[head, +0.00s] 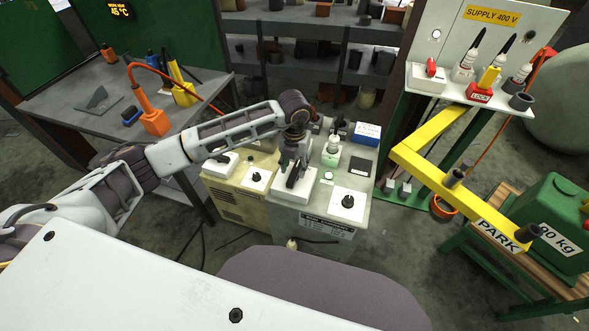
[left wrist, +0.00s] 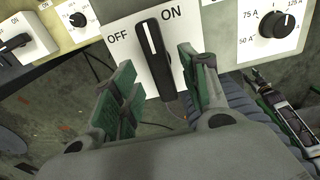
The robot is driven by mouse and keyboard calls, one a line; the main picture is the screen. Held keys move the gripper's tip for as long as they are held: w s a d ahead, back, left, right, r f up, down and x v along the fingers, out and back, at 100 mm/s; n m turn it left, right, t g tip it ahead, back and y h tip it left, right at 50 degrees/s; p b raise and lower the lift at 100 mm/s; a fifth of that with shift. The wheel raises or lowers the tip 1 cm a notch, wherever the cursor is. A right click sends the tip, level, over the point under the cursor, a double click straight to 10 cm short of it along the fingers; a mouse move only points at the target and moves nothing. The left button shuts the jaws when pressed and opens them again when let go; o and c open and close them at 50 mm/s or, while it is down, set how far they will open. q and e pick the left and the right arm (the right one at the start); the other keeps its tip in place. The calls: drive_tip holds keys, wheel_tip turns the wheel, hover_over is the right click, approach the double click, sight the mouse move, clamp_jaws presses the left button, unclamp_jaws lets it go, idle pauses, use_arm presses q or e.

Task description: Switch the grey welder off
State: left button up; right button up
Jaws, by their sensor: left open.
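The grey welder (head: 312,228) stands in the middle of the head view, beside a cream welder on its left. On its top is a white switch plate (head: 282,193) marked OFF and ON, which shows clearly in the left wrist view (left wrist: 136,50). Its black switch handle (left wrist: 153,52) has a white line pointing up between the two words. My left gripper (head: 294,175) is above this plate. In the left wrist view (left wrist: 155,62) its green-padded fingers are open, one on each side of the handle, with visible gaps.
A dial marked in amperes (left wrist: 284,24) is on the right of the switch. The cream welder (head: 238,193) has its own switch and dial. A yellow PARK arm (head: 450,180) is at right.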

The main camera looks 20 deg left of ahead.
sight(294, 175)
use_arm(q)
drive_tip(key=shift+f, duration=1.25)
use_arm(e)
drive_tip(key=shift+s+a, duration=0.3)
drive_tip(key=shift+s, duration=0.1)
